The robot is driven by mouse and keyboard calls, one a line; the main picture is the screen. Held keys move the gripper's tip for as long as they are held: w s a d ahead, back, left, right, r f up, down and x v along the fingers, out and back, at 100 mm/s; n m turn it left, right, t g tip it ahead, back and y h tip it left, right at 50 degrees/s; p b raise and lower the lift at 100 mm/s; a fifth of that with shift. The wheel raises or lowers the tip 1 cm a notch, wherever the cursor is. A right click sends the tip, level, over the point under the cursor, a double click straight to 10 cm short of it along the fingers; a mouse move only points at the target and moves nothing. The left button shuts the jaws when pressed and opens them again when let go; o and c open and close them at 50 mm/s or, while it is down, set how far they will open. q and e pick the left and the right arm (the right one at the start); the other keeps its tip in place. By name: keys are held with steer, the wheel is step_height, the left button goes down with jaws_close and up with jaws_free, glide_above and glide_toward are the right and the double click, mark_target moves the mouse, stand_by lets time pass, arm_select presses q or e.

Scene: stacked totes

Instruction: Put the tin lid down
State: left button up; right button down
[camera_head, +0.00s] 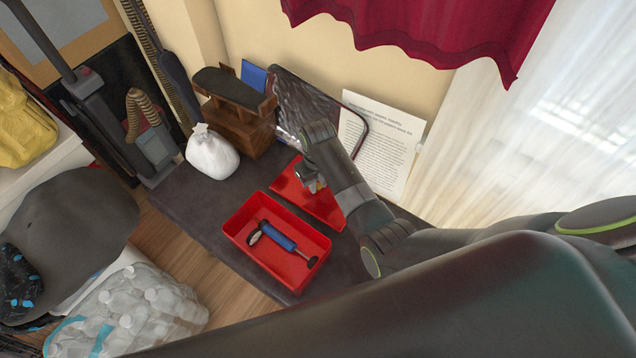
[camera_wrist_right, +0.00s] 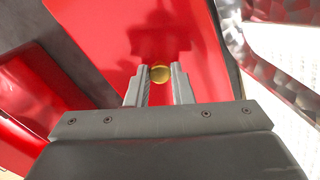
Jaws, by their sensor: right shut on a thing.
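The red tin lid (camera_head: 328,209) is a flat red panel just behind the open red tin (camera_head: 241,244), partly hidden by my right arm. It also fills the upper middle of the right wrist view (camera_wrist_right: 110,30), with a round gold knob (camera_wrist_right: 160,74) on it. My right gripper (camera_head: 316,186) is shut on the knob; its fingertips (camera_wrist_right: 160,76) are on either side of it. I cannot tell whether the lid touches the dark table top or hangs a little above it. The tin holds a blue and black pump-like tool (camera_head: 277,236). My left gripper is not in view.
The dark table top (camera_head: 190,207) has bare room left of the tin. A white sack (camera_head: 212,154), a brown wooden stand (camera_head: 240,125) and a dark glossy panel (camera_head: 310,100) stand behind. A printed sheet (camera_head: 385,135) leans at the wall.

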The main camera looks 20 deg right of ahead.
mark_target(318, 185)
steer(key=shift+f, duration=0.1)
steer(key=c, duration=1.3)
jaws_free()
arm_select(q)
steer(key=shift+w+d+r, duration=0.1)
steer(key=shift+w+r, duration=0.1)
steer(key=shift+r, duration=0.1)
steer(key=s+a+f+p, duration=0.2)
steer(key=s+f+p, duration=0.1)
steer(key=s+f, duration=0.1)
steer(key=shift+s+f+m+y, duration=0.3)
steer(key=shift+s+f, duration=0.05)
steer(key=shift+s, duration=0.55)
arm_select(e)
step_height(318, 185, up, 12)
steer(key=shift+r, duration=0.1)
